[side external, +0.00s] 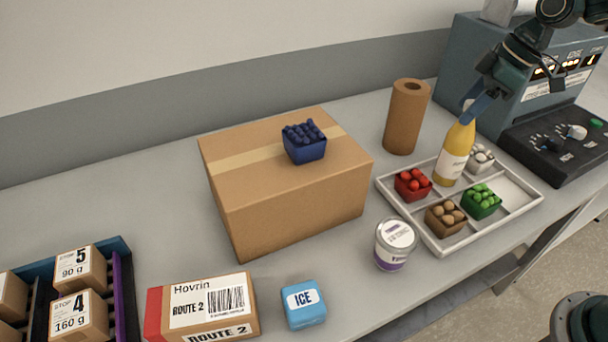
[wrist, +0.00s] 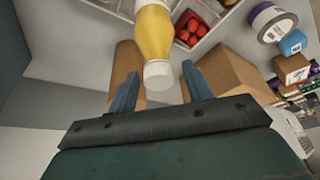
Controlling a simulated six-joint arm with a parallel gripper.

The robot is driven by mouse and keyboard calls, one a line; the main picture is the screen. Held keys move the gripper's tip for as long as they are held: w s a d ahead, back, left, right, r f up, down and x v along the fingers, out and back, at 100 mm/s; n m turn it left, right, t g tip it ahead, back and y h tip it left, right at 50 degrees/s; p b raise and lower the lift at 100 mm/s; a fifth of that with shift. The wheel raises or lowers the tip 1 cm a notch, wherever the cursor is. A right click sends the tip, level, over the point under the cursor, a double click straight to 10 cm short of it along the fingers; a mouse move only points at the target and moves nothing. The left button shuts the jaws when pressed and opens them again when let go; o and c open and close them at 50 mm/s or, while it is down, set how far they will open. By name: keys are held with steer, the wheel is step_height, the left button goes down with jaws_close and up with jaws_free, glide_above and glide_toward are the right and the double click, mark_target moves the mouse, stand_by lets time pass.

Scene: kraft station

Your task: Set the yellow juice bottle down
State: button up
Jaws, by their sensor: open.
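The yellow juice bottle (side external: 454,152) stands upright in the white divided tray (side external: 515,192), beside the red-filled punnet (side external: 412,184). Its base is partly out of clear sight behind the tray's dividers. My gripper (side external: 476,106) is at the bottle's top in the side view and hides its cap there. In the wrist view the bottle's white cap (wrist: 158,74) and yellow neck lie between the spread fingers of my gripper (wrist: 160,88), with gaps on both sides.
The tray also holds green (side external: 481,201), brown (side external: 445,217) and white-filled (side external: 482,157) punnets. A brown paper roll (side external: 406,117) stands behind it. A large carton (side external: 290,190) bearing a blue punnet (side external: 304,146) and a tin (side external: 394,246) are to its left; a control machine (side external: 555,140) is to its right.

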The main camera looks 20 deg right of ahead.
steer(key=v, duration=1)
steer(key=shift+r, duration=0.2)
steer(key=s+a+m+t+h, duration=0.1)
steer(key=s+a+m+h, duration=0.1)
steer(key=s+a+m, duration=0.5)
steer(key=s+f+m, duration=0.1)
steer(key=s, duration=0.5)
steer(key=s+d+f+t+h, duration=0.1)
steer(key=s+f, duration=0.1)
steer(key=s, duration=0.5)
steer(key=shift+s+f+m, duration=0.3)
steer(key=shift+s+m, duration=0.05)
steer(key=shift+m, duration=0.05)
